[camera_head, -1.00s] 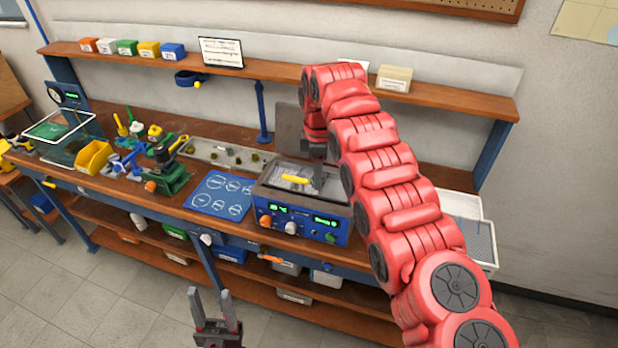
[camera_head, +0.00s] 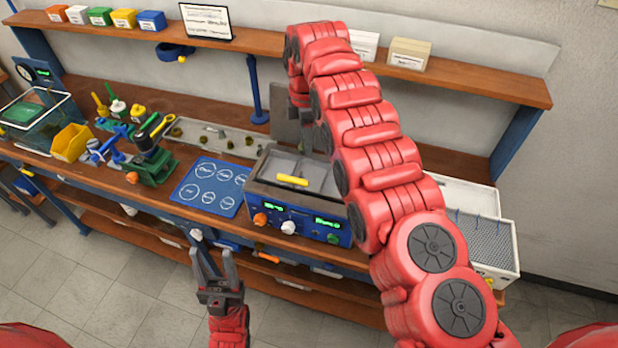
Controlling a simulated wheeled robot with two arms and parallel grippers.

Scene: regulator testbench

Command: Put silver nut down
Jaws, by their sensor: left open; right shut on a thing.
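My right arm reaches in from the right, and its gripper (camera_head: 305,128) points down behind the blue-fronted bath unit, near the upright grey panel. This gripper is shut, but the arm partly covers it and it is small and dark. I cannot make out the silver nut itself between its fingers. My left gripper (camera_head: 214,258) is open and empty in front of the bench's front edge, fingers pointing up in the picture. The bath unit (camera_head: 290,222) has an open grey basin with a yellow-handled piece across it.
A blue mat with white circles (camera_head: 211,187) lies left of the bath unit. Behind it is a long grey tray (camera_head: 228,143) with several small parts. A green-based fixture (camera_head: 150,165) and yellow bin (camera_head: 71,143) stand further left. White trays (camera_head: 485,240) sit at right.

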